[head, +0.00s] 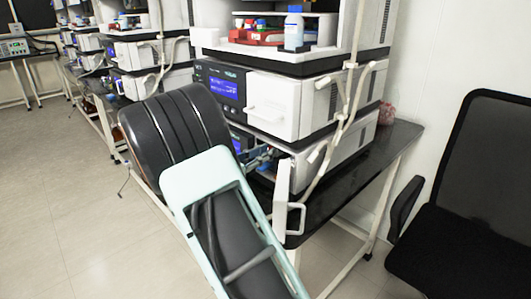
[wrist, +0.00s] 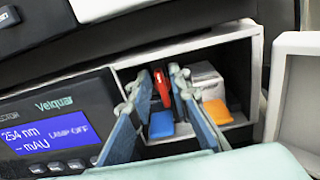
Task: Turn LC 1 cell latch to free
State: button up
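In the wrist view an open compartment (wrist: 243,48) in the instrument front holds a small upright red lever (wrist: 161,88), which looks like the cell latch. I see no clear contact between finger and lever.
The detector's blue screen (wrist: 43,133) reads 254 nm and LAMP OFF. The white door (wrist: 299,92) stands open at the right; it also shows in the head view (head: 282,200). A black chair (head: 480,190) stands to the right. Floor at the left is clear.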

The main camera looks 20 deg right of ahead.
grip_shut()
jog(key=shift+m, duration=0.4)
jog(key=shift+s+d+f+m+b, duration=0.1)
jog(key=shift+s+f+m+b, duration=0.1)
jog(key=shift+m+b, duration=2)
jog(key=shift+s+d+f+m+b, duration=0.2)
jog(key=shift+m+b, duration=0.7)
jog(key=shift+m, duration=2.55)
jog(key=shift+s+a+f+m+b, duration=0.1)
jog(key=shift+s+f+m+b, duration=0.15)
jog(key=shift+m+b, duration=1.95)
jog(key=shift+w+m+p, duration=0.1)
jog(key=shift+m+p, duration=0.55)
jog(key=shift+m, duration=0.2)
jog(key=shift+o, duration=1.5)
grip_release()
